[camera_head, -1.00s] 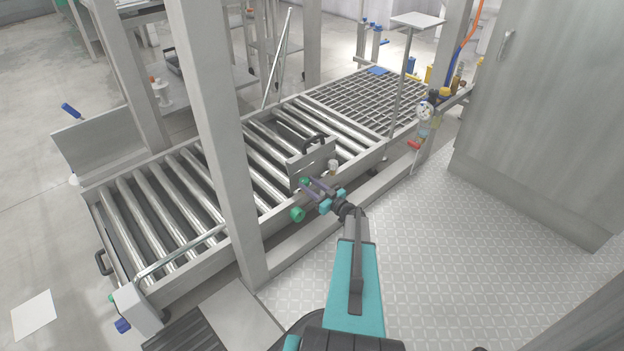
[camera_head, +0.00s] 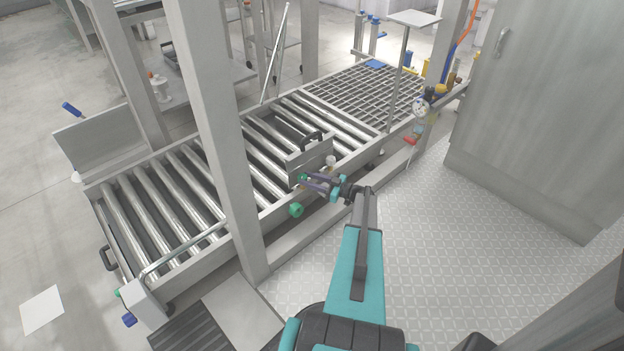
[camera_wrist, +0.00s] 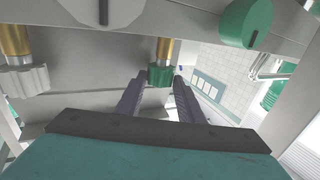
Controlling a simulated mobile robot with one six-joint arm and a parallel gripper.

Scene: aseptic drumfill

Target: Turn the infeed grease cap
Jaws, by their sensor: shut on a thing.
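A small green lobed cap (camera_wrist: 160,75) on a brass stem hangs under the grey frame in the wrist view. My gripper (camera_wrist: 157,84) is shut on it, one finger on each side. In the head view my gripper (camera_head: 311,180) reaches to the conveyor's side near a grey plate, and the green cap (camera_head: 304,177) shows at its fingertips. A similar grey cap (camera_wrist: 26,79) on a brass stem is to the left in the wrist view. No label is readable, and the cap's turn angle cannot be told.
A larger green knob (camera_head: 296,210) sits just below my gripper; it also shows in the wrist view (camera_wrist: 245,22). A grey plate with a black handle (camera_head: 311,157) stands beside the rollers (camera_head: 180,185). An upright post (camera_head: 222,140) is to the left. The tread floor (camera_head: 430,240) is clear.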

